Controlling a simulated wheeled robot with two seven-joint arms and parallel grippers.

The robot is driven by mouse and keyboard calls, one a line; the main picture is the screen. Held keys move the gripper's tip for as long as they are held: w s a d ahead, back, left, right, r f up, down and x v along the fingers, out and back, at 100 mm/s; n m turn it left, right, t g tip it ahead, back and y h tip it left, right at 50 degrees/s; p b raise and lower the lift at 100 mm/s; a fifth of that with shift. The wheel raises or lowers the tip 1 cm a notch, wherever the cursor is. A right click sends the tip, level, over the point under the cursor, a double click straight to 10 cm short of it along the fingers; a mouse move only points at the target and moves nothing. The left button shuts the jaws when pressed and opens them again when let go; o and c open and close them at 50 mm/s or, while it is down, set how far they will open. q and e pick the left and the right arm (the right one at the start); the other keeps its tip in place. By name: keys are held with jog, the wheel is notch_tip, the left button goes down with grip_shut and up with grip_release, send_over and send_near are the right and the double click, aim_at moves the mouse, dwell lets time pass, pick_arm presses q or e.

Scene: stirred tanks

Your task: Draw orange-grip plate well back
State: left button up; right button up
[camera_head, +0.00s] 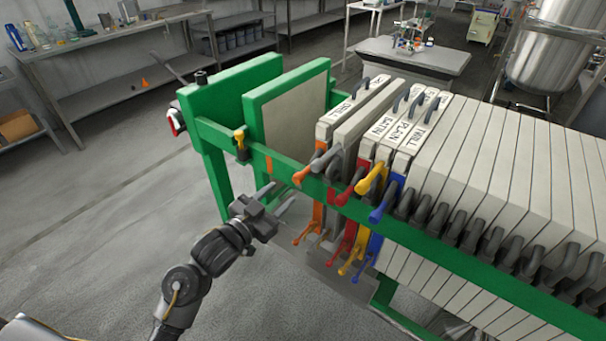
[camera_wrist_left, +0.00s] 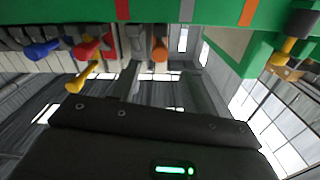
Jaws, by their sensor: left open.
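The orange-grip plate (camera_head: 341,113) is a pale plate, first in the row hung in a green press frame. Its upper orange grip (camera_head: 303,175) sticks out over the near green rail (camera_head: 330,190), with another orange grip below. In the left wrist view an orange grip (camera_wrist_left: 160,50) shows below the rail. My left gripper (camera_head: 277,197) is open and empty, in front of the rail, left of and slightly below the upper orange grip. It appears apart from the grip. My right gripper is not in view.
Right of the orange grip stand plates with grey, red (camera_head: 340,197), yellow (camera_head: 370,180) and blue grips (camera_head: 383,205), then a long pale stack (camera_head: 500,160). Left of the orange-grip plate is a gap, then a green-edged plate (camera_head: 297,110) and the green end (camera_head: 225,95). A yellow piece (camera_head: 240,140) sits on the rail.

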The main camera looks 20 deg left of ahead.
aim_at(303, 172)
pick_arm(q)
jog(key=p+x, duration=0.1)
jog(key=x, duration=1)
jog(key=shift+a, duration=0.1)
jog(key=shift+s, duration=0.1)
grip_shut()
